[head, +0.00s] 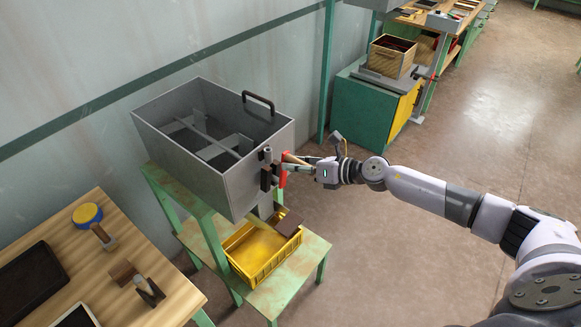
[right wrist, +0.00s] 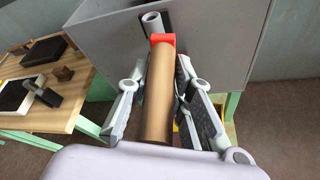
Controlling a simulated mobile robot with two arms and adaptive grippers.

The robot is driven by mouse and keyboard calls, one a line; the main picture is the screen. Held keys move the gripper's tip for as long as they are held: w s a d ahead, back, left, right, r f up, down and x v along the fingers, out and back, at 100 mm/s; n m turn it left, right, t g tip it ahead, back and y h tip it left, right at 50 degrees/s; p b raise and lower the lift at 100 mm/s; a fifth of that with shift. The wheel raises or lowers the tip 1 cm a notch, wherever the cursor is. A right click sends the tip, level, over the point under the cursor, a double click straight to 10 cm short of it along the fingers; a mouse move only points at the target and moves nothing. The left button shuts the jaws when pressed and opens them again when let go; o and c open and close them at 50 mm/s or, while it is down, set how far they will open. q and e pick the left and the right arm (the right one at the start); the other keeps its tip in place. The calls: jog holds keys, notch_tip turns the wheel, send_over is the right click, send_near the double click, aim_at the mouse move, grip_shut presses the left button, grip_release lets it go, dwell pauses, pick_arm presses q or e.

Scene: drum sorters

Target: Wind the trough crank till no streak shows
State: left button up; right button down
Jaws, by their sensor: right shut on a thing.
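The grey open-topped trough (head: 180,155) stands on a green stand, with crossbars and flat paddles inside. No streak can be made out in it from here. Its crank (head: 283,174) is on the right end wall, with a red arm and a wooden handle. In the right wrist view the wooden handle (right wrist: 157,95) runs toward my wrist from the red arm (right wrist: 163,40). My right gripper (head: 293,164) is shut on the handle, one finger on each side of it. My left gripper is not in view.
A yellow crate (head: 247,277) sits on the stand's lower shelf below the trough. A wooden table (head: 150,300) with a dark tray and small tools is at the lower left. A green cabinet (head: 360,112) stands behind. The floor to the right is clear.

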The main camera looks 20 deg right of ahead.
jog(key=shift+s+a+f, duration=0.1)
jog(key=shift+s+a, duration=0.5)
jog(key=shift+a, duration=0.3)
jog(key=c, duration=1.7)
grip_release()
jog(key=shift+o, duration=1.3)
jog(key=shift+w+a, duration=0.1)
jog(key=shift+w, duration=0.25)
